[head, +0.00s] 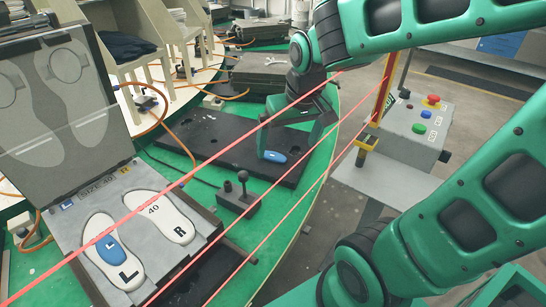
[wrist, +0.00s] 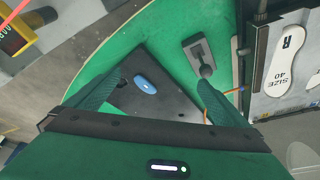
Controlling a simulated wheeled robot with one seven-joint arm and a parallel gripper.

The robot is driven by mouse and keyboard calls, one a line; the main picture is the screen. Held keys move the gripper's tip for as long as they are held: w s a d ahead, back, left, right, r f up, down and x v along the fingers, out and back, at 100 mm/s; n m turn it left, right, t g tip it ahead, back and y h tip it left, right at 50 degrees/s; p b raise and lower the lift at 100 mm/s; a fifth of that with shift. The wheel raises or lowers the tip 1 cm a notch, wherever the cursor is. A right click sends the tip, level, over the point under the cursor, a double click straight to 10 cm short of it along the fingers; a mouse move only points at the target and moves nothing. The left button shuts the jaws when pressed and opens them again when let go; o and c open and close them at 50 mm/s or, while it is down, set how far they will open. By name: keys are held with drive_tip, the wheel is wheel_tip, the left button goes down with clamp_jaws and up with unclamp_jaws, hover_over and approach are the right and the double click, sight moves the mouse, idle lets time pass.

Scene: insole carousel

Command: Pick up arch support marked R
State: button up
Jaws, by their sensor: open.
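A blue arch support (head: 275,156) lies on the black plate (head: 205,135) on the green carousel table. It also shows in the wrist view (wrist: 145,84), with a small white mark that I cannot read. My gripper (head: 290,137) is open above the plate, close to this support. In the wrist view the support lies between the spread fingers (wrist: 161,82), nearer the left one, and nothing is held. Another blue arch support (head: 110,247), marked L, lies on the white left insole (head: 98,229). The white right insole (head: 169,230), marked R, is bare beside it.
An open grey case (head: 62,110) holds the insoles. A black joystick box (head: 240,199) stands between case and plate. A button box (head: 418,122) and a yellow-red post (head: 380,90) stand to the right. Red lines cross the head view.

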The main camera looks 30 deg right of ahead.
drive_tip(key=w+m, duration=0.2)
drive_tip(key=w, duration=0.6)
drive_tip(key=m+g, duration=0.3)
drive_tip(key=m, duration=0.3)
hover_over(272, 155)
wheel_tip(272, 155, down, 8)
drive_tip(key=f, duration=0.5)
drive_tip(key=shift+w+d, duration=0.2)
drive_tip(key=shift+s+a+f, duration=0.1)
drive_tip(key=shift+f, duration=2.55)
drive_tip(key=c, duration=1)
